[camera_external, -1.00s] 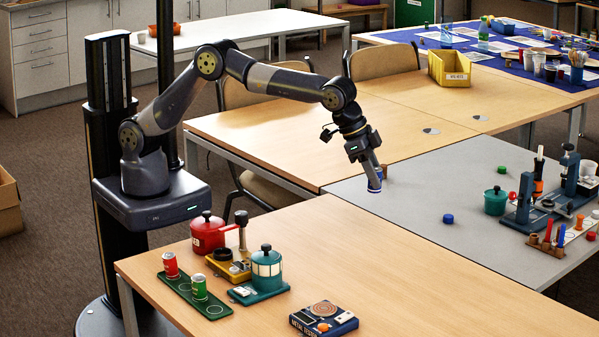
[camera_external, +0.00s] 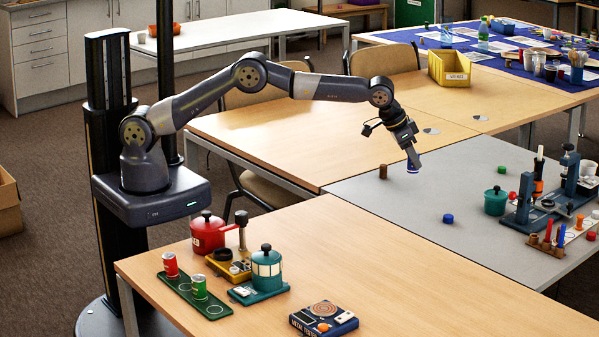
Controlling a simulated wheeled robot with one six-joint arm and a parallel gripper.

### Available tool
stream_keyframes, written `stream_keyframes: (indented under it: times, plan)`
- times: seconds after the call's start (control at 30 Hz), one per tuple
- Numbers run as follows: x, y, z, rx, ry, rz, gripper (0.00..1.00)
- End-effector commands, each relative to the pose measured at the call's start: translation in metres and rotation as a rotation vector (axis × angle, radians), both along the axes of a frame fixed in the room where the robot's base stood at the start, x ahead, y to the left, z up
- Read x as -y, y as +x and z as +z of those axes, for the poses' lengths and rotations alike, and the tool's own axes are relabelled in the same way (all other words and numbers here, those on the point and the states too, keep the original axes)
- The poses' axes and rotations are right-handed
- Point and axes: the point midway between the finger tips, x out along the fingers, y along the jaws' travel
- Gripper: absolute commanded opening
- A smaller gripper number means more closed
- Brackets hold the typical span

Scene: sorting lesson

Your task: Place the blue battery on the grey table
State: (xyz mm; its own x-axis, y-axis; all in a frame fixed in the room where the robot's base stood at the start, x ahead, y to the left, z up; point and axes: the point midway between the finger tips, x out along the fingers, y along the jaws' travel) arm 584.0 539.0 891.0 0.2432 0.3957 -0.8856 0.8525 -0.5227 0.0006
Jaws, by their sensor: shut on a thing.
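My gripper (camera_external: 411,159) points down and is shut on the blue battery (camera_external: 413,169). Only the battery's blue lower end with a pale edge shows below the fingers; the rest is hidden by them. In the picture the battery is over the far part of the grey table (camera_external: 395,208). It seems to be above the surface, but I cannot tell the exact gap.
A brown cylinder (camera_external: 383,172) stands left of my gripper. The table's middle is largely clear.

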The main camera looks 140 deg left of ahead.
Motion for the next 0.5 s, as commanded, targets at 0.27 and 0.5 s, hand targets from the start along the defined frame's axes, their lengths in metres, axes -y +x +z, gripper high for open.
stream_keyframes:
  times: [0.27,0.5]
  plan:
    - [0.001,0.0,-0.045,-0.003,-0.001,-0.001,0.0]
    - [0.0,0.0,-0.066,0.0,0.001,-0.001,0.0]
